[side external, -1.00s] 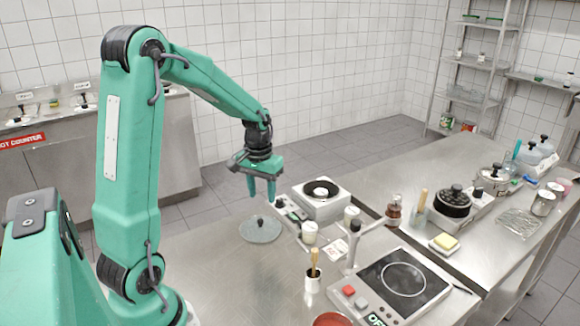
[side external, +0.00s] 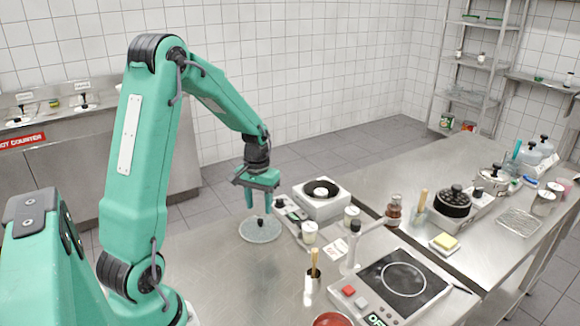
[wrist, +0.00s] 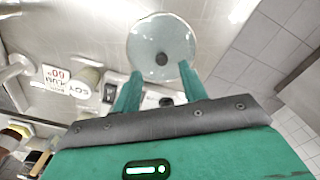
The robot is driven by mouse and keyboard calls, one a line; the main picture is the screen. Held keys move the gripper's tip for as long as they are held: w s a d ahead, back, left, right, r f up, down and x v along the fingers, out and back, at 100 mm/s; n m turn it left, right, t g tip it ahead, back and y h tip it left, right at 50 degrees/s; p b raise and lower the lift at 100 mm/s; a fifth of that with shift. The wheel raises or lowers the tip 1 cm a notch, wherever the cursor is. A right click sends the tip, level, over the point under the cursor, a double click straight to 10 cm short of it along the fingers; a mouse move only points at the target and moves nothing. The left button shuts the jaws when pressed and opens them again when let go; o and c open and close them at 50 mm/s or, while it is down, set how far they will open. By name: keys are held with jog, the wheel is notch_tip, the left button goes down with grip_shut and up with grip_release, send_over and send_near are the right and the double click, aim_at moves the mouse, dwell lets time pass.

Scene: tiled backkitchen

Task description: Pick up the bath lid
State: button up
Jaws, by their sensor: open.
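The bath lid (side external: 258,234) is a round, clear glass disc with a dark knob (side external: 261,222), lying flat on the steel table. My gripper (side external: 258,209) is open and points down just above the lid, its fingers close to the knob. In the wrist view the lid (wrist: 178,30) lies beyond my fingertips (wrist: 161,70), with its knob roughly in line with the gap between them. Nothing is between the fingers. Whether the fingertips are level with the knob is hard to tell.
A white unit with a round black top (side external: 322,203) stands right of the lid, near my gripper. White jars (side external: 310,232), a cup with a wooden-handled tool (side external: 313,281) and a hotplate (side external: 391,287) stand further right. The table left of the lid is clear.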

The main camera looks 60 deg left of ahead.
aim_at(259, 221)
jog(key=shift+s+f, duration=0.1)
jog(key=shift+f, duration=2.45)
grip_shut()
